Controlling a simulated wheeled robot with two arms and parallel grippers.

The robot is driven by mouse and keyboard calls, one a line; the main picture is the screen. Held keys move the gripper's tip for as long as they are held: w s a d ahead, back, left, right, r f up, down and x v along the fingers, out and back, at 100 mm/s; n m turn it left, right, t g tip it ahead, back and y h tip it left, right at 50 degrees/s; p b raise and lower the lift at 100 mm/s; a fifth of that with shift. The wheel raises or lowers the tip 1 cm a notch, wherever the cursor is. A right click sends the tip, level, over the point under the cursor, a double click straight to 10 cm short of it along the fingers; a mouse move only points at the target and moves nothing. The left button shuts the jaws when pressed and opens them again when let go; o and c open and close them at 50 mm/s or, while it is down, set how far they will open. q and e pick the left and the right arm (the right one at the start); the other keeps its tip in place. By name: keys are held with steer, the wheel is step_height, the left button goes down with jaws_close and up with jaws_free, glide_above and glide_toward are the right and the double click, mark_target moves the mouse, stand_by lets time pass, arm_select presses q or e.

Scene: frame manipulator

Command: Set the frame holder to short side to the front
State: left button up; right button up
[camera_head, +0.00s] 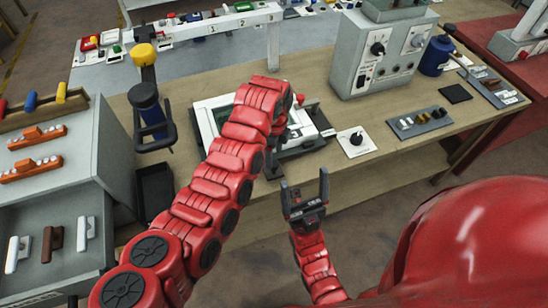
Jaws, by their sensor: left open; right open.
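The frame holder (203,112) is a pale frame around a grey-green panel on a dark base, on the wooden bench. My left arm crosses in front of it and hides its middle, so its exact orientation is hard to tell. My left gripper (283,150) is at the holder's front, below the bent wrist. It is open and mostly hidden by the arm; I cannot tell if it touches the holder. My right gripper (305,190) is open and empty, pointing up, in front of the bench edge and apart from the holder.
A white plate with a black knob (356,141) is right of the holder. A grey control box (382,52) stands behind it, with a blue canister (436,56) beside it. A switch strip (419,122) lies at right.

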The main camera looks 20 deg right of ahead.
mark_target(274, 163)
arm_select(q)
step_height(274, 163, down, 4)
steer(key=shift+w+a+r+p, duration=0.1)
steer(key=shift+r+p, duration=0.05)
steer(key=shift+p, duration=0.25)
steer(key=shift+f, duration=0.5)
jaws_close()
stand_by(0.8)
